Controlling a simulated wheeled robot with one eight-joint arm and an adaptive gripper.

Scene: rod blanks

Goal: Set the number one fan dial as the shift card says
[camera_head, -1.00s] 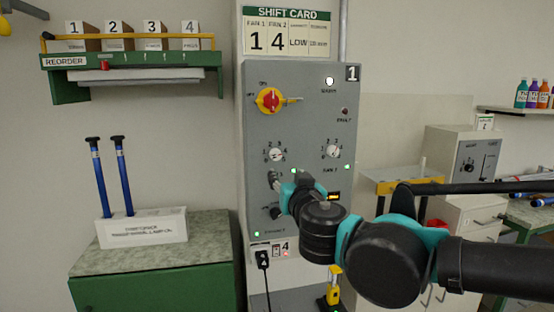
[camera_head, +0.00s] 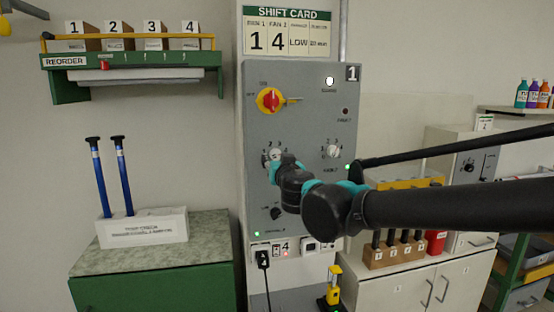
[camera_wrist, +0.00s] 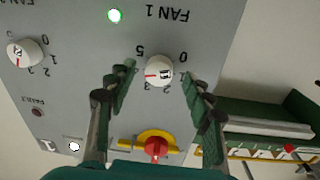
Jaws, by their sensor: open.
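The shift card (camera_head: 287,32) at the top of the grey panel shows 1 for fan 1 and 4 for fan 2. The fan 1 dial (camera_wrist: 158,70) is a white round knob with numbers around it; in the wrist view, which is upside down, its red mark points left, on the side between 3 and 5. In the head view the fan 1 dial (camera_head: 275,154) is partly hidden by my gripper (camera_head: 273,166). In the wrist view my gripper (camera_wrist: 159,74) is open, its fingers either side of the dial. Contact cannot be told.
The fan 2 dial (camera_head: 333,152) is to the right on the panel. A red and yellow switch (camera_head: 269,100) sits above the fan 1 dial. A black knob (camera_head: 276,213) is below.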

